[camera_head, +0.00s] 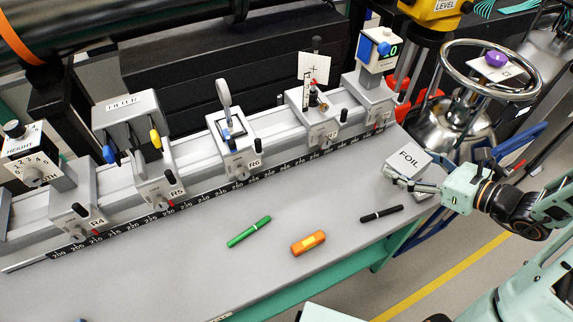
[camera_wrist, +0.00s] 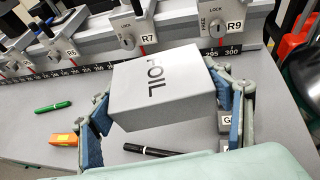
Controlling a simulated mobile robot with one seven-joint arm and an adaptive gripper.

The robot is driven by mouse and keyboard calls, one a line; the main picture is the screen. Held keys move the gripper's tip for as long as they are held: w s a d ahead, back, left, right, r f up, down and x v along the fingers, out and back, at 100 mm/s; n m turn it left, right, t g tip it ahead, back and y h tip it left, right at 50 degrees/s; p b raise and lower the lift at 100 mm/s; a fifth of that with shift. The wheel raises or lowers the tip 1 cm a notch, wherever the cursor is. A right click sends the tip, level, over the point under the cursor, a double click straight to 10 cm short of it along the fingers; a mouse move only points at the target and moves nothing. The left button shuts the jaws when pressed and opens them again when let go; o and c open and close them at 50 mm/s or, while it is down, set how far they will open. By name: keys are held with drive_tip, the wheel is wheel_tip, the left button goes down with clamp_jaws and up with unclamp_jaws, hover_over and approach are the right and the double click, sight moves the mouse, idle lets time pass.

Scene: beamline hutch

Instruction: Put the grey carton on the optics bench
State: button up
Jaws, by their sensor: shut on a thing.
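The grey carton, marked FOIL, (camera_head: 409,158) is at the right end of the optics bench (camera_head: 330,205). My gripper (camera_head: 412,182) comes in from the right and is shut on the carton. In the wrist view the carton (camera_wrist: 165,88) sits between the two blue-padded fingers, slightly tilted in the picture, with its label facing up. It shows over the bench top; whether its underside touches the bench is hidden.
A black marker (camera_head: 381,214), an orange block (camera_head: 309,243) and a green marker (camera_head: 249,232) lie on the bench. A rail with several carriages and a scale (camera_head: 200,208) runs along the back. A handwheel (camera_head: 490,70) stands behind at right.

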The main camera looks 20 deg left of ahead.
drive_tip(key=shift+n+g+y, duration=0.3)
drive_tip(key=shift+n+g, duration=0.2)
drive_tip(key=shift+n, duration=0.1)
drive_tip(key=a+b, duration=0.1)
drive_tip(key=s+a+b, duration=0.1)
drive_tip(key=a+b, duration=0.1)
drive_tip(key=s+a+b, duration=0.1)
drive_tip(key=a+b, duration=0.1)
drive_tip(key=shift+s+f, duration=0.15)
drive_tip(key=shift+s, duration=0.05)
drive_tip(key=s+a+n+g+b, duration=0.1)
drive_tip(key=s+a+b, duration=0.5)
drive_tip(key=s+b, duration=0.1)
drive_tip(key=shift+s+a+y+b, duration=0.2)
drive_tip(key=shift+a+y+b, duration=0.1)
drive_tip(key=b, duration=0.7)
hover_over(364, 182)
drive_tip(key=f, duration=0.9)
drive_tip(key=shift+s+f, duration=0.15)
drive_tip(key=shift+s, duration=0.25)
drive_tip(key=f+b, duration=0.3)
drive_tip(key=shift+w+f+b, duration=0.35)
drive_tip(key=shift+f, duration=0.05)
